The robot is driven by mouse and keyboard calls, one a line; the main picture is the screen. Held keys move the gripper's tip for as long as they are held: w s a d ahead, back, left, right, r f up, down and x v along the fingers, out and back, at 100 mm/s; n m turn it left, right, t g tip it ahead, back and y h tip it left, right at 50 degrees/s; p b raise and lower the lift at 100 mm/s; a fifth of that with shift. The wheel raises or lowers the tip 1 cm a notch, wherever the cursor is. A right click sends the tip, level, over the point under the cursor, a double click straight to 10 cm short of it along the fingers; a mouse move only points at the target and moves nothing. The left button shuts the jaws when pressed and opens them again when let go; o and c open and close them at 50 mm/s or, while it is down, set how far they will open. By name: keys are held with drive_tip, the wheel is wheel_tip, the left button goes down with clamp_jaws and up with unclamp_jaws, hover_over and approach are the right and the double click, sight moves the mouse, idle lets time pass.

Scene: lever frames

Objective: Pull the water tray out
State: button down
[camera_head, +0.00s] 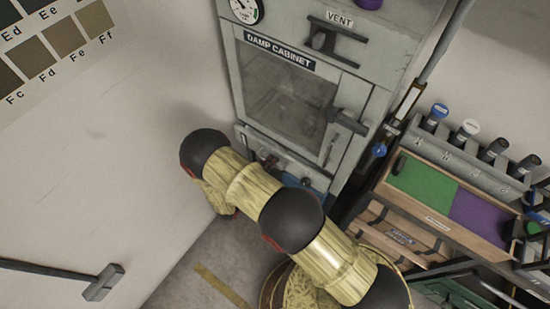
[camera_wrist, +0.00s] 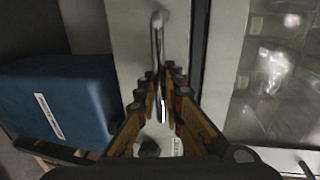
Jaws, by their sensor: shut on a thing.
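The damp cabinet (camera_head: 232,62) stands at the back with its glazed door closed. Below the door is a pale front panel (camera_head: 291,167), which looks like the water tray's front; it fills the middle of the wrist view (camera_wrist: 122,30). A slim metal handle (camera_wrist: 158,35) stands out from this panel. My gripper (camera_wrist: 160,88) has its two ridged fingers on either side of the handle and is shut on it. In the head view my gripper (camera_head: 268,161) is small and partly hidden by my arm. The tray's body is not visible.
A blue box-like thing (camera_wrist: 55,95) with a white label lies beside the panel in the wrist view. A rack with bottles and a green and purple tray (camera_head: 425,180) stands right of the cabinet. A dark-headed tool (camera_head: 103,283) is at lower left.

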drive_tip(key=f+v, duration=0.2)
drive_tip(key=v, duration=0.7)
drive_tip(key=f+v, duration=0.1)
drive_tip(key=v, duration=0.8)
drive_tip(key=shift+s+a+f, duration=0.15)
drive_tip(key=shift+s+f, duration=0.2)
drive_tip(key=shift+f, duration=0.2)
drive_tip(key=c, duration=2)
unclamp_jaws()
drive_tip(key=shift+o, duration=0.2)
drive_tip(key=shift+r, duration=0.1)
drive_tip(key=v, duration=1.2)
